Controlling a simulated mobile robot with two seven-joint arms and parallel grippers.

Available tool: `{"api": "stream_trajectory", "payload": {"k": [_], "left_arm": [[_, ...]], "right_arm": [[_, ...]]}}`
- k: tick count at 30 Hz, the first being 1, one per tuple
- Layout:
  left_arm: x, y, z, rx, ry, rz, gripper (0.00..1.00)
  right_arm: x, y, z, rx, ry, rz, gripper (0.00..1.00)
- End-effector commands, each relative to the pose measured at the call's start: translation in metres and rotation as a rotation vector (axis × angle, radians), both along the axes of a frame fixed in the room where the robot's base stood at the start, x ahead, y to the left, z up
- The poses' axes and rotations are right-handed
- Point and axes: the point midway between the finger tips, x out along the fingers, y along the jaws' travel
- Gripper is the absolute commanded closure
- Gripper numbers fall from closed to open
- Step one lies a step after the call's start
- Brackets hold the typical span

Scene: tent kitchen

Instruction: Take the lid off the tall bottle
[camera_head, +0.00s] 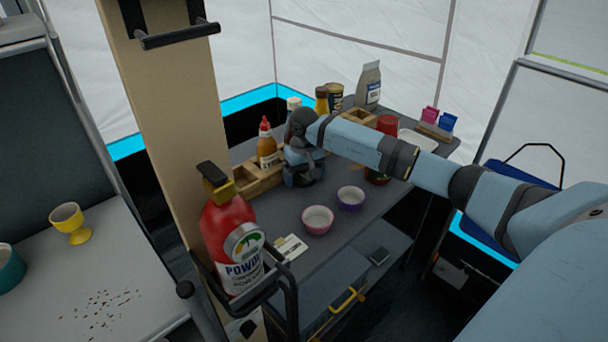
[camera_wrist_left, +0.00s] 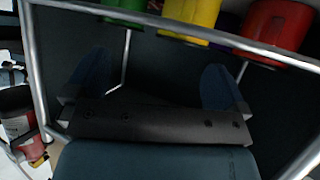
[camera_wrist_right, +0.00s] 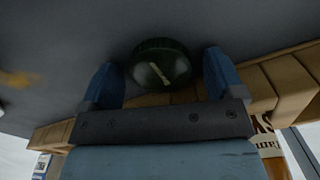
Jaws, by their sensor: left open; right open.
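My right gripper (camera_head: 303,174) is low over the grey counter, beside the wooden rack. In the right wrist view its two blue fingers (camera_wrist_right: 160,62) are open, one on each side of a dark green round top (camera_wrist_right: 160,68) with a pale streak. This may be the lid of the tall bottle, seen from above; its height cannot be told. In the head view the gripper hides it. My left gripper (camera_wrist_left: 158,66) is open and empty in the left wrist view, before a dark panel under a shelf. It does not show in the head view.
An orange bottle with a red cap (camera_head: 267,146) stands in the wooden rack (camera_head: 252,182), close left of my right gripper. A pink bowl (camera_head: 317,221) and a purple bowl (camera_head: 350,198) are in front. A red extinguisher (camera_head: 228,235) hangs on the near post.

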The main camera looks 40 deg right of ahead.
Motion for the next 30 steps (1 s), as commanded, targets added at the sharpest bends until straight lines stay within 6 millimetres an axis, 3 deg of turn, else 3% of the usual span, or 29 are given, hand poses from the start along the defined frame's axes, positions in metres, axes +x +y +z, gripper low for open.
{"api": "stream_trajectory", "payload": {"k": [8,21,30], "left_arm": [[0.000,0.000,0.004,0.004,0.001,-0.001,0.00],[-0.002,0.004,-0.001,0.021,0.022,0.003,0.00],[-0.002,0.004,0.001,0.021,0.020,0.004,0.00]], "right_arm": [[0.001,-0.001,0.019,-0.002,-0.003,0.000,0.13],[0.000,-0.001,0.107,-0.001,-0.003,0.000,0.13],[0.000,0.000,0.124,0.000,0.001,0.000,0.13]]}}
